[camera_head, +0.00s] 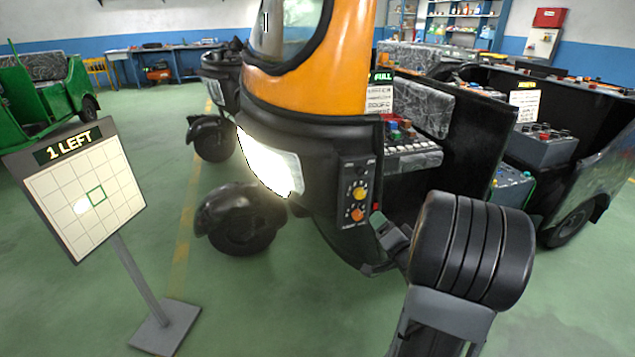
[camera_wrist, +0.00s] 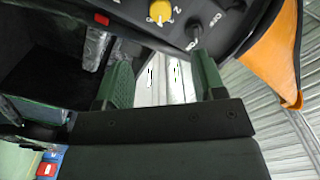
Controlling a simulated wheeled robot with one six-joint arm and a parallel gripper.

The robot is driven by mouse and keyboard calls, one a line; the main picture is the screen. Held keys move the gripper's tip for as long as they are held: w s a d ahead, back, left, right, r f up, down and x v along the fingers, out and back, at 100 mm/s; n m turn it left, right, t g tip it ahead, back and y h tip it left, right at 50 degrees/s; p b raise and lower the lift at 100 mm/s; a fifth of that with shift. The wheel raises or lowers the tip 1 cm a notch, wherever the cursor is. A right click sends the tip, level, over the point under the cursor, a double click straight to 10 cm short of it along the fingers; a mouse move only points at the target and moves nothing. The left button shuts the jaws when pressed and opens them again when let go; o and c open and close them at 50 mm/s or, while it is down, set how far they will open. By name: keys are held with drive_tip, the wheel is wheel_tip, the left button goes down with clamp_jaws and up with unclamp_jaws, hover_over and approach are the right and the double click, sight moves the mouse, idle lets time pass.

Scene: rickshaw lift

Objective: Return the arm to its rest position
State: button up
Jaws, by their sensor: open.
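My arm (camera_head: 470,250) reaches up from the lower right in the head view, with its dark rounded link toward the camera. My gripper (camera_head: 388,228) is just right of the lower part of the rickshaw's black control panel (camera_head: 348,215). In the wrist view my gripper (camera_wrist: 160,68) has its two green fingers spread apart, with nothing between them. A yellow knob (camera_wrist: 160,10) and a grey switch lever (camera_wrist: 194,42) on the panel show beyond the fingers. The lever is close to the right finger; I cannot tell whether they touch.
The orange and black rickshaw (camera_head: 315,85) stands close in front, its headlight (camera_head: 270,162) lit. A "1 LEFT" sign (camera_head: 88,190) stands at left on a post. Battery racks (camera_head: 545,147) are at right. Green floor is open between sign and rickshaw.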

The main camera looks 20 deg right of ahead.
drive_tip(key=s+d+f+n+g+h, duration=0.1)
drive_tip(key=s+d+f+g+h, duration=0.25)
drive_tip(key=f+g, duration=0.35)
drive_tip(key=s+a+r+n+g+y+p, duration=0.3)
drive_tip(key=s+a+r+n+p, duration=0.1)
drive_tip(key=a+r+p, duration=0.7)
drive_tip(key=s+a+r+n+g+y+p, duration=0.3)
drive_tip(key=a+r+n+p, duration=0.3)
drive_tip(key=a+r, duration=1.2)
drive_tip(key=s+g+p, duration=0.1)
drive_tip(key=p, duration=0.3)
drive_tip(key=shift+r+n+p, duration=0.3)
drive_tip(key=shift+p, duration=0.1)
drive_tip(key=shift+d, duration=0.1)
drive_tip(key=shift+c, duration=0.4)
